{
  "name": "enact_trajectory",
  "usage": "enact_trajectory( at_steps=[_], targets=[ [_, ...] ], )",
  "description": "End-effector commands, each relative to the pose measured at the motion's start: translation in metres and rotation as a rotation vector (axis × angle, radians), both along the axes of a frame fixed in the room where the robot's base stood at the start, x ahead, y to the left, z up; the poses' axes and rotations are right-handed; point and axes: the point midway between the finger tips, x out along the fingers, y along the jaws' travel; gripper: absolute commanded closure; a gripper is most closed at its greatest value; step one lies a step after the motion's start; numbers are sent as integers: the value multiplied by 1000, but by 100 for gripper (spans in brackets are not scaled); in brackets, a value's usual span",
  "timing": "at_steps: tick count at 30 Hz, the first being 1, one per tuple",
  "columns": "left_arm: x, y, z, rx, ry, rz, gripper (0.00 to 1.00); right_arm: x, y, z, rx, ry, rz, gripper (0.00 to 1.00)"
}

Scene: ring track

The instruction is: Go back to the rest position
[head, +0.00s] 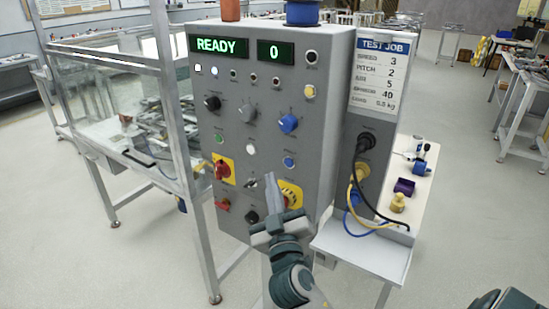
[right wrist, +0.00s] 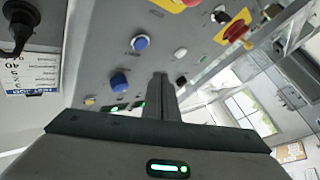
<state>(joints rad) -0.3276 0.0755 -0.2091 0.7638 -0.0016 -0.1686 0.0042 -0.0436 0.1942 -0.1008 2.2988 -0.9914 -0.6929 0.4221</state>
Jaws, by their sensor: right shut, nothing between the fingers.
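My right gripper (head: 271,190) is shut and empty. It stands upright in front of the lower part of the grey control panel (head: 232,115), and its fingers hide part of the area left of the yellow plate (head: 292,196). I cannot tell whether the fingertips touch the panel. In the right wrist view the closed fingers (right wrist: 158,95) point toward the panel face, with a blue knob (right wrist: 119,82) to their left and nothing between them. The panel displays read READY (head: 217,44) and 0 (head: 275,51). My left gripper is not in view.
A glass-sided enclosure (head: 120,100) on a metal frame stands left of the panel. A white side table (head: 370,245) at right carries a purple block (head: 404,187), a yellow piece (head: 398,203) and cables. A TEST JOB card (head: 378,75) hangs above.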

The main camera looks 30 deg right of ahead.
Motion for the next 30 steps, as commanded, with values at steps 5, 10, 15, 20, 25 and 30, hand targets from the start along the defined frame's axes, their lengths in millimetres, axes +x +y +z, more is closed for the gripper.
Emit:
enact_trajectory(
  at_steps=[5,10,15,20,25,30],
  targets=[
    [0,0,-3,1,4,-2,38,0,0,-3,0,0,0,100],
    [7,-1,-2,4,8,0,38,0,0,1,0,0,0,100],
    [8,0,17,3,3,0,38,0,0,19,0,0,0,100],
    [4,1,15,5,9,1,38,19,6,-30,6,96,29,100],
    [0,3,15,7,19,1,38,40,17,-120,28,267,81,100],
    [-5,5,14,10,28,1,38,45,30,-226,64,453,138,100]
  ],
)
